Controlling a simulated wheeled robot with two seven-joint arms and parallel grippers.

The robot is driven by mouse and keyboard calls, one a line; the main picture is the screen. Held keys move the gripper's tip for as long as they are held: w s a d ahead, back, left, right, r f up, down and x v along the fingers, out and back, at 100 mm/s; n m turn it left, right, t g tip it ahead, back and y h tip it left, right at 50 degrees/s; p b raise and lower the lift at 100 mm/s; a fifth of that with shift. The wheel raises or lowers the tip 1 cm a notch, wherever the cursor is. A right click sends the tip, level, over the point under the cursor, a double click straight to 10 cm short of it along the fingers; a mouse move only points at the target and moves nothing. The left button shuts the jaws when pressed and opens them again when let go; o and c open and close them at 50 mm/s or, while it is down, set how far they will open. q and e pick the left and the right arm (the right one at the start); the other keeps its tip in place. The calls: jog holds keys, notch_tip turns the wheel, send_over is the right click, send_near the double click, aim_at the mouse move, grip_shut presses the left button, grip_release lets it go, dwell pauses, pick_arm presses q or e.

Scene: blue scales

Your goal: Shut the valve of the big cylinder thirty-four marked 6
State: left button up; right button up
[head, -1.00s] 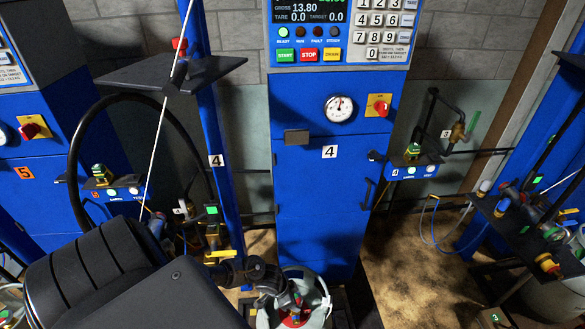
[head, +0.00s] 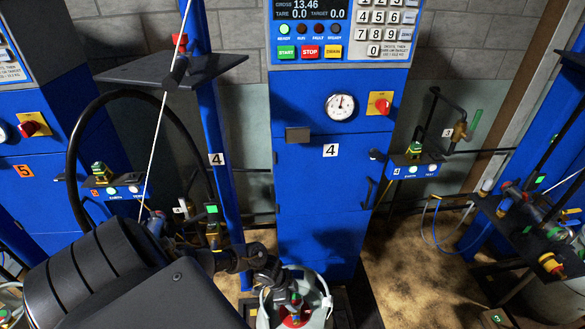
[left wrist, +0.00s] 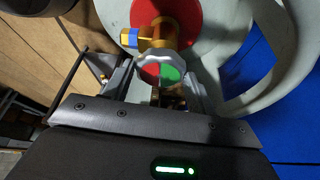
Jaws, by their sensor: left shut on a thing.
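A pale grey cylinder (head: 318,306) with a red top (head: 296,320) and a raised collar stands at the bottom centre, in front of scale 4. No mark 6 is readable on it. In the left wrist view its brass valve (left wrist: 158,38) has a blue-tipped side outlet and a grey handwheel (left wrist: 163,58), with a red-and-green disc by it. My left gripper (head: 288,287) reaches down to this valve. In the left wrist view its fingers (left wrist: 160,88) are shut on the handwheel. The fingertips are partly hidden. My right gripper is not in view.
Blue scale cabinet 4 (head: 322,190) stands right behind the cylinder, with a gauge and red knob. A blue post (head: 212,130) and black hoop hose (head: 72,160) are at left. Cabinet 5 (head: 55,180) is far left.

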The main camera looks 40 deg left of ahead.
pick_arm(q)
jog(key=shift+s, duration=0.1)
jog(key=o, duration=1)
jog(key=p+v, duration=0.1)
jog(key=v, duration=0.9)
jog(key=shift+r, duration=0.4)
